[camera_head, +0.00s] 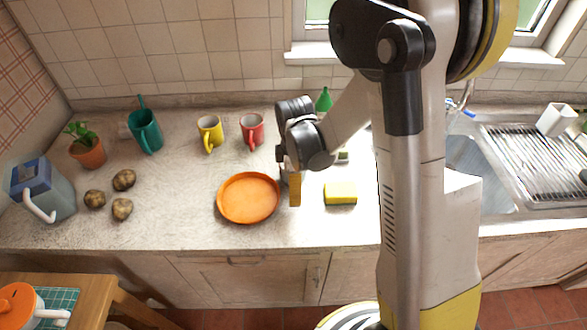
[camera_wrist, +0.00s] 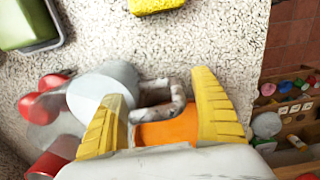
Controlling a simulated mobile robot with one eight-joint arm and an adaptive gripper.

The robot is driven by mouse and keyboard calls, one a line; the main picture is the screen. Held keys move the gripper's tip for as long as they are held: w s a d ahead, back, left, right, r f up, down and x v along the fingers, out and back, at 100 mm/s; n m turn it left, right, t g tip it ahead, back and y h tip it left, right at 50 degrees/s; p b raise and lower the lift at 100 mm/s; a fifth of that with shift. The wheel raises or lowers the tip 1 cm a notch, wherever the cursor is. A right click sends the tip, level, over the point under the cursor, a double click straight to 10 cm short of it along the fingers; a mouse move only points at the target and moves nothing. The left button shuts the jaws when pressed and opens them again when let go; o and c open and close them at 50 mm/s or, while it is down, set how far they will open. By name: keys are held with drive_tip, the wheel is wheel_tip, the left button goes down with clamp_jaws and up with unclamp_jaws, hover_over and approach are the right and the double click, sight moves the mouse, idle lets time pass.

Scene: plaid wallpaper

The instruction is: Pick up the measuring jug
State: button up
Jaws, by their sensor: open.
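A grey cylindrical vessel with a grey side handle, which looks like the measuring jug (camera_wrist: 105,84), is in the wrist view, left of centre. Its handle (camera_wrist: 178,98) sticks out to the right, into the gap between my fingers. My gripper (camera_wrist: 158,88) is open, with one yellow finger overlapping the vessel's body and the other to the right of the handle. I cannot tell whether either finger touches it. In the head view my gripper (camera_head: 294,190) is over the counter, right of the orange plate, and my arm hides the vessel there.
The orange plate (camera_head: 248,198) and yellow sponge (camera_head: 340,193) lie close by. Yellow (camera_head: 209,132) and red (camera_head: 252,131) mugs stand behind. Red rounded objects (camera_wrist: 40,105) sit beside the vessel.

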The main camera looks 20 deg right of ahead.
drive_tip(key=c, duration=1.4)
drive_tip(key=shift+c, duration=0.3)
drive_tip(key=shift+r, duration=0.2)
drive_tip(key=shift+r+p, duration=0.3)
drive_tip(key=shift+r, duration=0.4)
wheel_tip(320, 180, up, 3)
drive_tip(key=shift+f+p, duration=0.1)
drive_tip(key=shift+p, duration=0.4)
drive_tip(key=s+d+r+p, duration=0.2)
drive_tip(key=s+d+r, duration=0.4)
drive_tip(key=d, duration=0.3)
drive_tip(key=shift+s+d+r, duration=0.15)
drive_tip(key=shift+d+r, duration=0.1)
drive_tip(key=shift+d, duration=0.05)
